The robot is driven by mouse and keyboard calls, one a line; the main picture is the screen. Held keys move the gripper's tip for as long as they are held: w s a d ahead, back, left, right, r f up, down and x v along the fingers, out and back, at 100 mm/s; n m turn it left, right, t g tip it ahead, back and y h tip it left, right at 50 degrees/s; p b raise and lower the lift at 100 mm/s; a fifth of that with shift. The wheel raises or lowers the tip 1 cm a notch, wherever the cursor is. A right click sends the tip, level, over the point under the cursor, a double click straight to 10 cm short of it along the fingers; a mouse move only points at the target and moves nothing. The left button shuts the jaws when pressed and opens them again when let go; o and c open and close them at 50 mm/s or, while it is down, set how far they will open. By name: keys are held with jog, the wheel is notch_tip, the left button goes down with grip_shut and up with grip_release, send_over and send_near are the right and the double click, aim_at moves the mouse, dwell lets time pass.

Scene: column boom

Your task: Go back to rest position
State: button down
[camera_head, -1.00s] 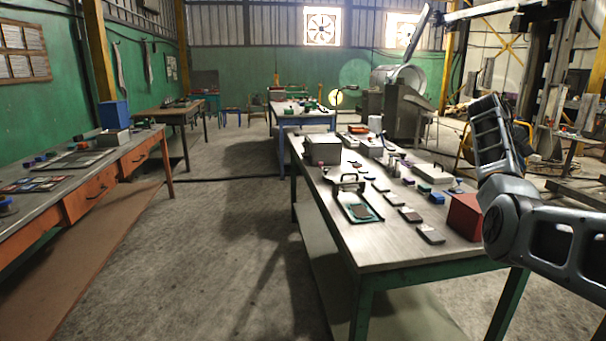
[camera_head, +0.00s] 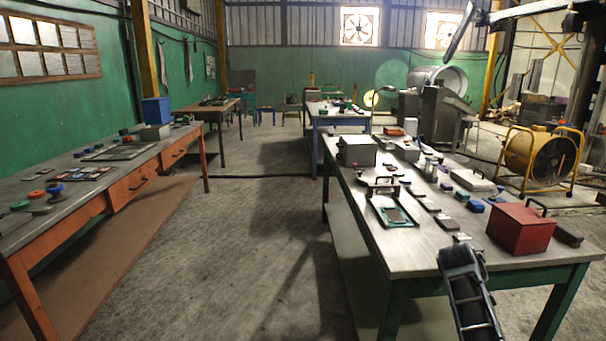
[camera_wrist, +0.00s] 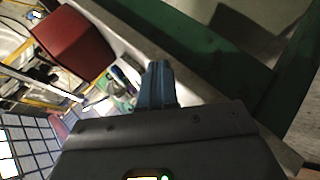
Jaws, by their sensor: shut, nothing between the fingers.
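My gripper (camera_wrist: 158,72) shows in the wrist view with its bluish fingers together and nothing between them. It is close to the edge of the metal-topped table (camera_head: 410,258), with the table's green frame beyond the fingers. In the head view only a dark link of my arm shows at the table's near edge; the gripper itself cannot be made out there. The red box (camera_head: 520,229) stands on the table's right end, right of my arm. It also shows in the wrist view (camera_wrist: 70,42), up and left of the fingers.
Small parts, a green tray (camera_head: 393,211) and a grey box (camera_head: 357,151) sit on the table. An orange workbench (camera_head: 105,205) stands along the left wall, and a yellow fan (camera_head: 535,155) stands at the right. The floor between the benches is clear.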

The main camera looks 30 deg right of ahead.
jog(key=s+a+f+n+t+y, duration=0.1)
jog(key=s+a+f+t, duration=0.15)
jog(key=a, duration=0.55)
jog(key=s+a+f+n+t, duration=0.15)
jog(key=a+f, duration=0.25)
jog(key=a, duration=0.4)
jog(key=s+a+f+t+y, duration=0.15)
jog(key=a+f, duration=0.25)
jog(key=a, duration=0.4)
jog(key=s+a+r+t+y, duration=0.1)
jog(key=s+a+r+t, duration=0.1)
jog(key=s+a, duration=0.45)
jog(key=s+a+r+t+y, duration=0.1)
jog(key=s+a+t+y, duration=0.15)
jog(key=a, duration=0.75)
jog(key=s+a+r+t+y, duration=0.1)
jog(key=s+a+r+y, duration=0.1)
jog(key=s+a+r, duration=0.3)
jog(key=s+a+r+t+y, duration=0.1)
jog(key=s+a+r+y, duration=0.1)
jog(key=s+a+r, duration=0.4)
jog(key=s+r, duration=0.5)
jog(key=r, duration=0.2)
jog(key=shift+a+r+t, duration=0.15)
jog(key=shift+t, duration=0.25)
